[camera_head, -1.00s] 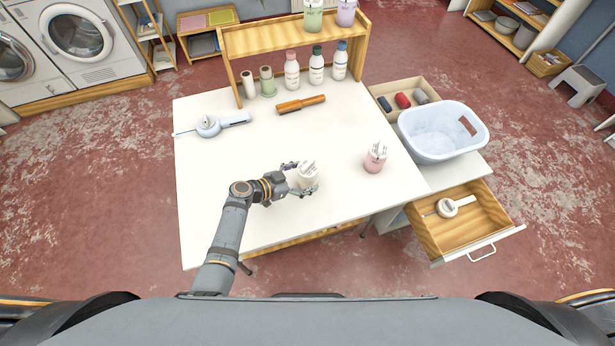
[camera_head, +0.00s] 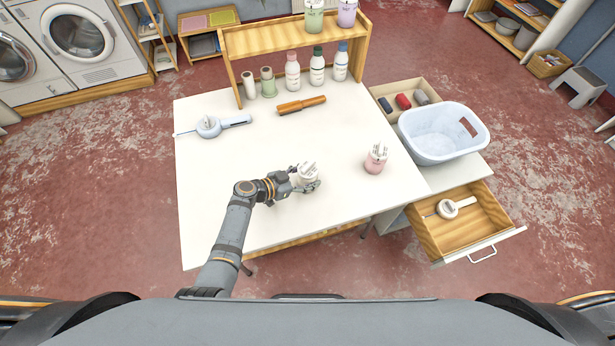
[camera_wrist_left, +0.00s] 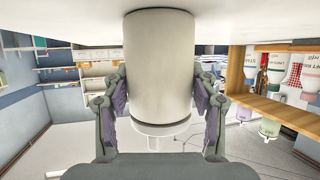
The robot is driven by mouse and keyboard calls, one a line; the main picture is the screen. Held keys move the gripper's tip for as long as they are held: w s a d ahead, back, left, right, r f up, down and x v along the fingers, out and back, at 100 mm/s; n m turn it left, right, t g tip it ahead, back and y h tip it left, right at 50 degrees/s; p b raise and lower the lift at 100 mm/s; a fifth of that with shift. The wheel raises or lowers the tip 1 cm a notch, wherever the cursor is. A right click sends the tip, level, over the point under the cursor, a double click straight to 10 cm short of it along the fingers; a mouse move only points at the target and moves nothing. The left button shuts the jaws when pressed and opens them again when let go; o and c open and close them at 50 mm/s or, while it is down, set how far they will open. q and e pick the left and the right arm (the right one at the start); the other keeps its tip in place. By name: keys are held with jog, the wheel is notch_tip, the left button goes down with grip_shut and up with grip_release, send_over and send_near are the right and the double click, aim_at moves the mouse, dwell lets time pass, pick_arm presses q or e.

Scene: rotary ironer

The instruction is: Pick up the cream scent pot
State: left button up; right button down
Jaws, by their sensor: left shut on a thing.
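The cream scent pot (camera_head: 308,174) stands near the middle of the white table, with pale sticks at its top. My left gripper (camera_head: 307,182) is shut on its sides. In the left wrist view the pot (camera_wrist_left: 160,65) fills the middle, between the two finger pads of my left gripper (camera_wrist_left: 160,100). The wrist picture is upside down, and the pot's base appears to be at or very near the tabletop (camera_wrist_left: 65,25); I cannot tell if there is a gap. My right gripper is not in view.
A pink scent pot (camera_head: 376,160) stands to the right on the table (camera_head: 230,195). A light blue basin (camera_head: 440,130) and an open wooden drawer (camera_head: 440,235) are farther right. A wooden-handled tool (camera_head: 300,104), a pale blue tool (camera_head: 208,127) and bottles are at the back.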

aim_at(307, 166)
pick_arm(q)
notch_tip(307, 166, up, 10)
jog(key=shift+f, duration=0.1)
notch_tip(307, 166, down, 7)
jog(key=shift+r, duration=0.1)
dwell(0.4)
jog(key=shift+f, duration=1.35)
jog(key=shift+f, duration=0.15)
jog(key=o, duration=1.1)
jog(key=shift+r, duration=0.3)
